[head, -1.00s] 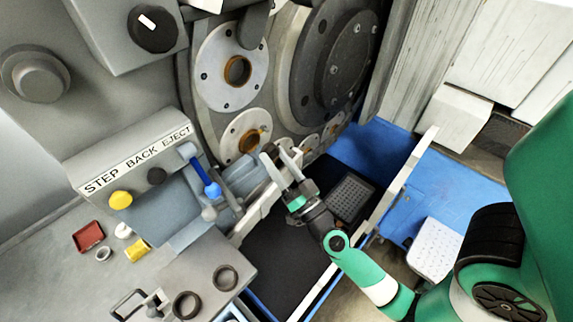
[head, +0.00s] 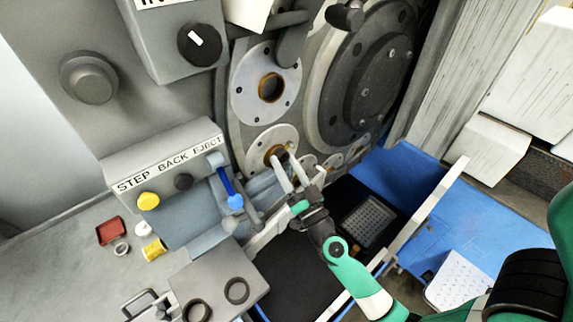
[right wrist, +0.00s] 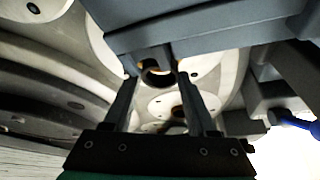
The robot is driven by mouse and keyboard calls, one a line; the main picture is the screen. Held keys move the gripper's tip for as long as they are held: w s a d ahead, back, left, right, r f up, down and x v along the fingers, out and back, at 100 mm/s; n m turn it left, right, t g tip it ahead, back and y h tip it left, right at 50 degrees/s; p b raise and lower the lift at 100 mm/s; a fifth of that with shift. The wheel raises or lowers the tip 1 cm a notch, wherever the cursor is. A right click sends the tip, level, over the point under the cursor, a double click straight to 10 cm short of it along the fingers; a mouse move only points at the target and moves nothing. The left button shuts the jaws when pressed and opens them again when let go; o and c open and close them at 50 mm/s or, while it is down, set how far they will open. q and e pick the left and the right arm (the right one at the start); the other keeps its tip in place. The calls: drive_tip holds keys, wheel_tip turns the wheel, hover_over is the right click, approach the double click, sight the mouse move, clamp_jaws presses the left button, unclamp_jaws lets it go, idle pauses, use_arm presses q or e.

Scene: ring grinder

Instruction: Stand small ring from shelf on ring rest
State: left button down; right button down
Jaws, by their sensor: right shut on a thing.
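My right gripper (head: 285,160) is in front of the lower round flange (head: 272,150) in the head view. In the right wrist view its two fingers (right wrist: 158,78) are closed on a small dark ring (right wrist: 158,73), which stands with its hole facing the camera. A blue-grey block (right wrist: 210,35) lies just beyond and above the ring; I cannot tell whether they touch. Two dark rings (head: 237,291) lie on a grey shelf block (head: 215,272) at lower left. I cannot tell which part is the ring rest. My left gripper is not in view.
A blue-handled lever (head: 232,192) stands left of my right gripper. The button panel (head: 165,165) is further left. A dark tray area (head: 295,275) with a pale rail (head: 425,215) lies below. A red tray (head: 111,232) and small parts sit on the left bench.

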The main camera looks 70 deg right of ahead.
drive_tip(key=shift+f, duration=0.3)
